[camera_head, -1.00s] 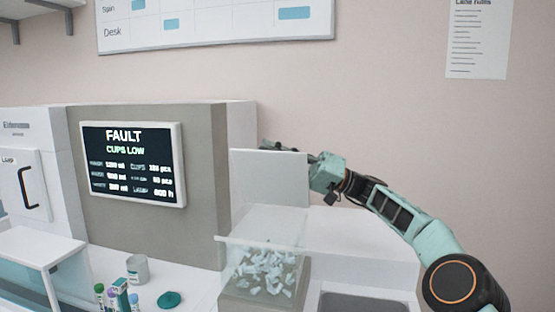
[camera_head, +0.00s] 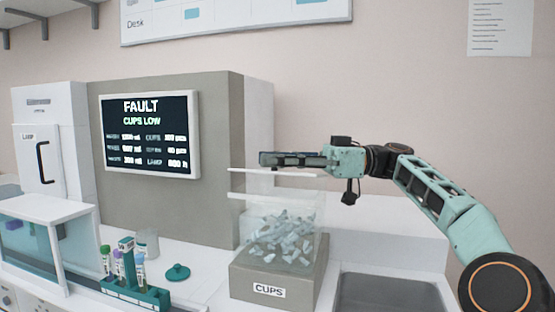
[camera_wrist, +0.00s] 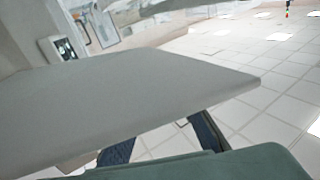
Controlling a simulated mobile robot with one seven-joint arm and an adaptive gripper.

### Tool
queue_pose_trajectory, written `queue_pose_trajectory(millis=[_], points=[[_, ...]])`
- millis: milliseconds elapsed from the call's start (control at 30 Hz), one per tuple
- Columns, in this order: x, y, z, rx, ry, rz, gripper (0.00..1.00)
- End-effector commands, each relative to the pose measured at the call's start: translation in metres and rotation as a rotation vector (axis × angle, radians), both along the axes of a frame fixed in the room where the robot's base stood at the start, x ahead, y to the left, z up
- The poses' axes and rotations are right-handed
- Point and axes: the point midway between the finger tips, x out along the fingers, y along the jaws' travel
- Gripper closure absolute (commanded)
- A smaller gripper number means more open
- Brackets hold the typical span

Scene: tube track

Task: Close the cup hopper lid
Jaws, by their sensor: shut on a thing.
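The clear cup hopper (camera_head: 283,225) holds many pale cups and stands on a beige base labelled CUPS. Its white lid (camera_head: 275,172) shows nearly edge-on, close to level, with a gap above the hopper's white rim (camera_head: 300,200). My gripper (camera_head: 268,159) reaches in from the right, lying along the lid's upper side. It is shut on the lid, though the grip itself is hard to see. In the wrist view the lid (camera_wrist: 130,95) is a broad grey panel across the picture, partly hiding my fingers.
A machine screen (camera_head: 150,134) reads FAULT, CUPS LOW. A teal rack (camera_head: 135,290) with capped tubes, a beaker (camera_head: 147,243) and a teal cap (camera_head: 177,272) are on the counter at left. A sink (camera_head: 390,292) lies to the right of the hopper.

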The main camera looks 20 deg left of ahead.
Motion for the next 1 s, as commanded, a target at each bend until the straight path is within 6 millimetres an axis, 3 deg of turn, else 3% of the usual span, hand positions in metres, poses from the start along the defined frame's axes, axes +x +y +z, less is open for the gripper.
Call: queue_pose_trajectory(millis=[33, 333, 1000], points=[[-0.002, 0.0, -0.01, 0.0, -0.035, -0.001, 1.0], [-0.009, 0.0, -0.031, 0.0, -0.187, 0.0, 1.0], [-0.01, 0.0, -0.039, -0.003, -0.242, 0.001, 1.0]])
